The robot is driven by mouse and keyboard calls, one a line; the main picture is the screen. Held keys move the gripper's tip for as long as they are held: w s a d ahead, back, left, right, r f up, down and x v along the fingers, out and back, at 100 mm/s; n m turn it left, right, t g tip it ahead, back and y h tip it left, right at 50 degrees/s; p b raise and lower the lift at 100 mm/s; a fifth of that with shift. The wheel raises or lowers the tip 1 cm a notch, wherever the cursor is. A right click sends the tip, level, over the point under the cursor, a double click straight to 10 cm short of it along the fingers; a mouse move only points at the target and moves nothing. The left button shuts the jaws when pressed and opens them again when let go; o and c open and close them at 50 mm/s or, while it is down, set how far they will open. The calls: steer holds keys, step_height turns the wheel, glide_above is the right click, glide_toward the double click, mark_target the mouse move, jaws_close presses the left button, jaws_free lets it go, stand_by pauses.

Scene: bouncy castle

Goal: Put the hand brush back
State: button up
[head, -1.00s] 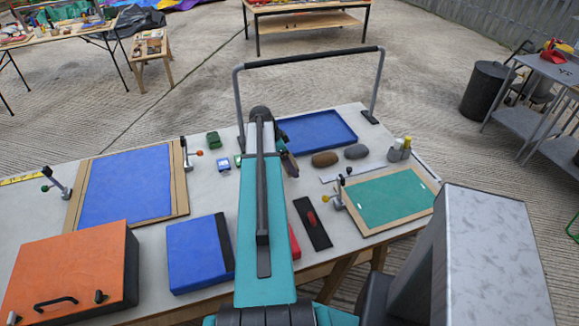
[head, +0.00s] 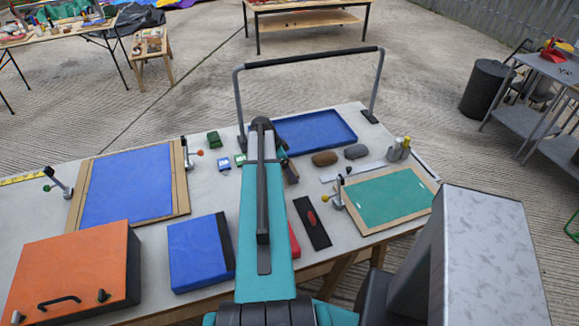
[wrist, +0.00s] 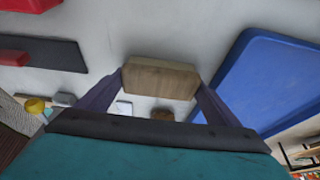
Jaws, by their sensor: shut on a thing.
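My gripper (head: 285,163) is over the middle of the table, near the front edge of the blue tray. In the wrist view its two dark purple fingers are closed on the two ends of a plain wooden block (wrist: 160,79). This block seems to be the body of the hand brush, but no bristles show. In the head view the arm hides most of it, and only a small brown part (head: 291,174) shows beside the fingers. I cannot tell whether it touches the table.
A blue tray (head: 315,131) lies behind the gripper. A brown stone (head: 325,158), a grey stone (head: 356,152) and a green board (head: 388,199) are to the right. A black strip (head: 312,223) lies in front. A tall grey bar frame (head: 238,105) stands at the back.

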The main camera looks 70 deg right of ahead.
steer(key=shift+f, duration=0.1)
steer(key=o, duration=0.9)
steer(key=shift+r, duration=0.2)
steer(key=b+v, duration=0.4)
steer(key=v, duration=0.8)
steer(key=shift+f, duration=0.1)
stand_by(0.4)
